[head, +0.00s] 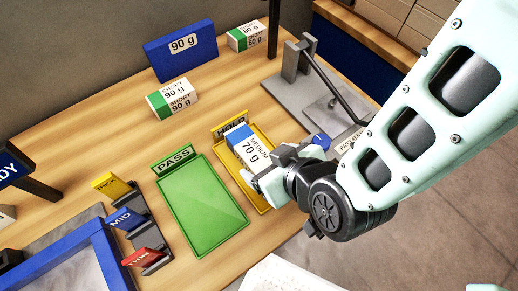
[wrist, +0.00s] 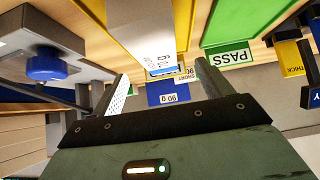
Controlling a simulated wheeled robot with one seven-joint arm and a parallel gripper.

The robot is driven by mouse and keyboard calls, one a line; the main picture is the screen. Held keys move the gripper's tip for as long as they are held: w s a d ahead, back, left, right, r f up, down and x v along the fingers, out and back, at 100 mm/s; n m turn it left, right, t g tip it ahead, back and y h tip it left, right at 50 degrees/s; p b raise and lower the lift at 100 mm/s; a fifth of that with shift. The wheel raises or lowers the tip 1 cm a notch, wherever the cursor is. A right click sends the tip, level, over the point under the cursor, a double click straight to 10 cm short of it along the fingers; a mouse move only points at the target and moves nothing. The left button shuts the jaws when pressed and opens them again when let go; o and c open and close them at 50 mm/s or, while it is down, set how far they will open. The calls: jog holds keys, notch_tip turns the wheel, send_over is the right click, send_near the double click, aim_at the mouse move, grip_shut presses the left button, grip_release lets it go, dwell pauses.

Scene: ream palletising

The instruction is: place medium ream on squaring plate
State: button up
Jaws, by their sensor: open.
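The medium ream (head: 247,147), white with a blue end and marked MEDIUM 70 g, lies on the yellow HOLD tray (head: 224,160). My gripper (head: 265,165) is open at the ream's near end, with one finger towards each side. In the wrist view the ream (wrist: 148,42) shows ahead between the open fingers (wrist: 161,68); I cannot tell whether they touch it. A grey plate (head: 282,97) with an upright block and a dark slanted bar stands at the back right. It may be the squaring plate, but no readable label confirms this. My arm hides part of that side.
The green PASS tray (head: 205,208) beside HOLD is empty. A short 90 g ream (head: 172,99) and a short 80 g ream (head: 246,36) stand farther back, near a blue 90 g board (head: 181,52). THICK, MID and THIN tabs (head: 127,219) stand at left.

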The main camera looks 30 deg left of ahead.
aim_at(256, 154)
jog(key=shift+p+x, duration=1.15)
jog(key=shift+x, duration=2.2)
jog(key=shift+w+d, duration=0.1)
jog(key=shift+w, duration=0.1)
jog(key=c, duration=1.3)
jog(key=shift+r, duration=0.15)
jog(key=shift+c, duration=0.7)
jog(key=shift+r, duration=0.1)
